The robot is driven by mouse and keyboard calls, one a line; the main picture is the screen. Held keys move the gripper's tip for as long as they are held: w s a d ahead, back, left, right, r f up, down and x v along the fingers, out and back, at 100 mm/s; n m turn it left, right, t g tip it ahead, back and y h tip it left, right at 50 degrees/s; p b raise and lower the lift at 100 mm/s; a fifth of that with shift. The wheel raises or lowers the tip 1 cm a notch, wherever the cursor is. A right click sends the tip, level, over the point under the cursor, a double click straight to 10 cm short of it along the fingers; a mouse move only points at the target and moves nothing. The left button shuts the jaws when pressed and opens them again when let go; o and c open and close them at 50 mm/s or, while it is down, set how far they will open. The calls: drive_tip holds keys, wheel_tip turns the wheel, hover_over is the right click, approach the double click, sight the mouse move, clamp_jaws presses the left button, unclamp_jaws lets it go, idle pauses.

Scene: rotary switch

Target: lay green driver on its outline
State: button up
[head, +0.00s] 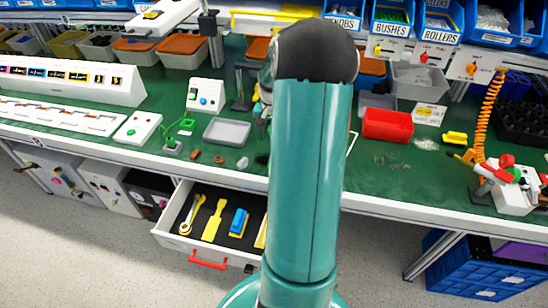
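I cannot make out a green driver in the head view; my own arm blocks the middle of the scene. An open drawer (173,219) under the bench has a dark lining with tool shapes in it. They include a wrench-like yellow shape (189,214), a broad yellow shape (214,220), a blue block-like piece (238,222) and a yellow strip (261,234) partly behind my arm. I cannot tell which shape is the driver's outline. My gripper is hidden behind my arm, so its opening and contents do not show.
The green-topped bench (300,160) holds a grey tray (227,131), a red bin (387,124), a white box with a blue knob (205,95) and small loose parts. An orange coiled hose (489,110) hangs at right. The drawer's red handle (207,261) juts toward me. Blue crates (470,270) stand below right.

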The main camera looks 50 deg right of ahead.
wheel_tip(320, 180, down, 9)
drive_tip(key=shift+s+d+r, duration=0.1)
drive_tip(key=shift+s, duration=0.05)
clamp_jaws()
idle(0.5)
drive_tip(key=shift+r, duration=0.1)
